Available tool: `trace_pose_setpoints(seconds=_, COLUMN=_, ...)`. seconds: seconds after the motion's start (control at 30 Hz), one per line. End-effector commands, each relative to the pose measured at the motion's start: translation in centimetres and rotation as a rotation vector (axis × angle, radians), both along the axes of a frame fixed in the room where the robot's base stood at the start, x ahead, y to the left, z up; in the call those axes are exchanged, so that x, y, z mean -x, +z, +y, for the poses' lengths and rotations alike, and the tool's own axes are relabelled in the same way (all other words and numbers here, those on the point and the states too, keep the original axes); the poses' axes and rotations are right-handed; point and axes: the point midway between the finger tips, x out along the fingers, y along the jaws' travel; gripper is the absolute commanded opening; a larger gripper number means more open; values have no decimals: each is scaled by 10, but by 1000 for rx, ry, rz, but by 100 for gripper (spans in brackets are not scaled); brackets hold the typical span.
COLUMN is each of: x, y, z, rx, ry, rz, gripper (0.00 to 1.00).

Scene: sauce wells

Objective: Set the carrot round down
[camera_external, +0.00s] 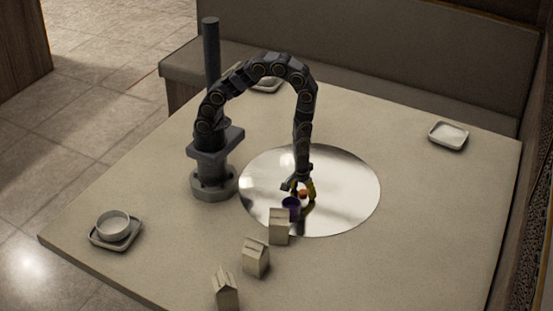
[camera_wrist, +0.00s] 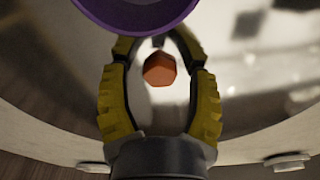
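The carrot round (camera_wrist: 159,69) is a small orange piece between the fingers of my gripper (camera_wrist: 157,48) in the wrist view. A gap shows on both sides of it, so the yellow fingers look open around it without touching. In the external view the carrot round (camera_external: 303,194) shows as an orange spot between the fingers of my gripper (camera_external: 301,192), low over the shiny round disc (camera_external: 350,190). I cannot tell whether it rests on the disc. A purple cup (camera_external: 291,204) stands right beside the gripper; its rim (camera_wrist: 135,22) shows at the top of the wrist view.
Three beige cartons, one (camera_external: 279,226) at the disc's edge, one (camera_external: 256,257) and one (camera_external: 225,290), run toward the front. A white bowl (camera_external: 113,226) sits on a square dish at left. A square dish (camera_external: 448,136) lies at far right. The disc's right side is clear.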

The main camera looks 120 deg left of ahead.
Motion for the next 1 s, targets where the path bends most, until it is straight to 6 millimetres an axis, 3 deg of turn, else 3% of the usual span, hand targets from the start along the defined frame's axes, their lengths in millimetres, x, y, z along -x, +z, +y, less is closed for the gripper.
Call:
trace_pose_setpoints(seconds=0.37, x=0, y=6, z=0, rx=0, ry=0, rz=0, gripper=57)
trace_pose_setpoints(seconds=1.0, x=0, y=102, z=-12, rx=-3, ry=-2, rz=-5, gripper=57)
